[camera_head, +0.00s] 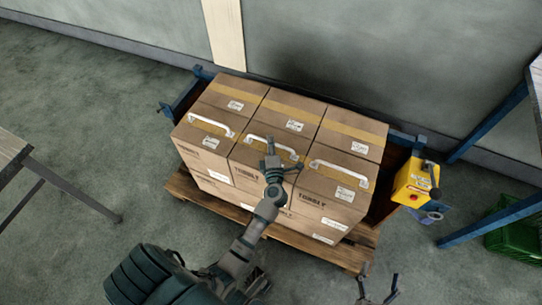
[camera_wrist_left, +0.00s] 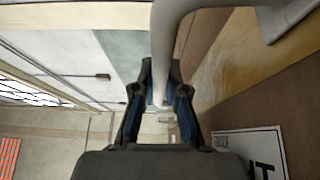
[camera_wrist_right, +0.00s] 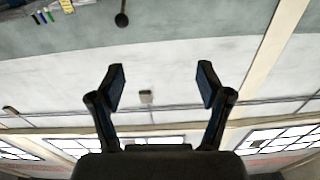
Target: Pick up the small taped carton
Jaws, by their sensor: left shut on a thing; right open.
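Several brown cartons with yellow tape and white handles stand close together on a wooden pallet (camera_head: 347,257). My left gripper (camera_head: 284,154) is at the front middle carton (camera_head: 262,131). In the left wrist view its fingers (camera_wrist_left: 161,85) are shut around a white handle (camera_wrist_left: 165,40), beside the taped carton top (camera_wrist_left: 245,55). In the head view the gripper covers part of that handle (camera_head: 258,138) and of the carton's front. My right gripper (camera_head: 378,276) is open and empty at the bottom edge, in front of the pallet; its spread fingers show in the right wrist view (camera_wrist_right: 160,75).
A blue frame (camera_head: 400,136) runs behind the cartons. A yellow box with a red button (camera_head: 412,184) is at its right end. Tables stand at the left (camera_head: 12,147) and right edges. A green crate (camera_head: 517,238) is at the right. Floor (camera_head: 80,240) at left is clear.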

